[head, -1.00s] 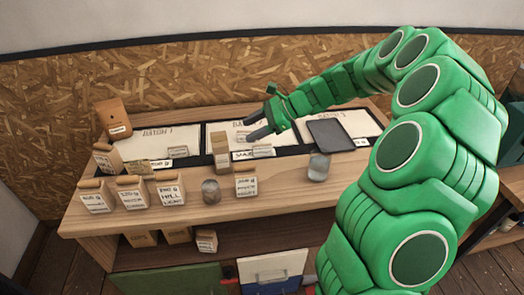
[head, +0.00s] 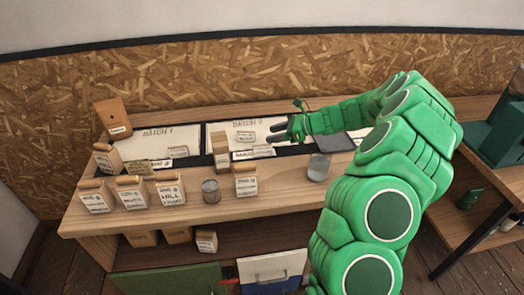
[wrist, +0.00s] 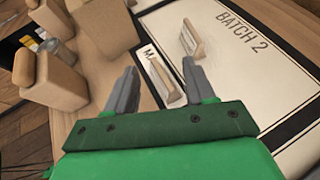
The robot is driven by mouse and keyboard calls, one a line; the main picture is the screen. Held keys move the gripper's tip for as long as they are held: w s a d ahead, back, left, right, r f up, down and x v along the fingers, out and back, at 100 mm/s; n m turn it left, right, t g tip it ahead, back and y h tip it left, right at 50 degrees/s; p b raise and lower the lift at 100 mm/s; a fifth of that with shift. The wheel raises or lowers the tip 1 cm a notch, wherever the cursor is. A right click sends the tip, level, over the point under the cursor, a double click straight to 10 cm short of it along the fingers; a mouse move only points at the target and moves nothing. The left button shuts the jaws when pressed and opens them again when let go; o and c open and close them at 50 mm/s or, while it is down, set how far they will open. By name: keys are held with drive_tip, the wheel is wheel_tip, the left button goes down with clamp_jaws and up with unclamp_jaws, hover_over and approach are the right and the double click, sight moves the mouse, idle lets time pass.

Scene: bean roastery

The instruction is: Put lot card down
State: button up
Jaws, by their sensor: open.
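One lot card (head: 245,136) stands on the middle sheet, marked BATCH 2 in the wrist view; it also shows upright there (wrist: 191,40). A second card (head: 263,151) stands at the label strip on the sheet's front edge; it also shows in the wrist view (wrist: 160,76). A third card (head: 178,152) is on the left sheet (head: 140,147). My gripper (head: 279,132) is open and empty, to the right of the middle-sheet card. In the wrist view its fingers (wrist: 159,70) are spread, with the label-strip card visible between them. The writing on the cards is too small to read.
Several paper bags, such as one at front (head: 246,182), line the near edge. A tall bag (head: 221,155) stands by the middle sheet. A dark jar (head: 210,191) and a glass jar (head: 319,167) stand nearby. A dark flat tablet (head: 334,143) lies partly behind my arm.

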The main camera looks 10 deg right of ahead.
sight(268, 146)
drive_tip(key=shift+f, duration=2)
drive_tip(key=shift+x, duration=1.45)
drive_tip(key=shift+a+r, duration=0.1)
drive_tip(key=shift+r, duration=0.05)
drive_tip(key=shift+c, duration=0.3)
clamp_jaws()
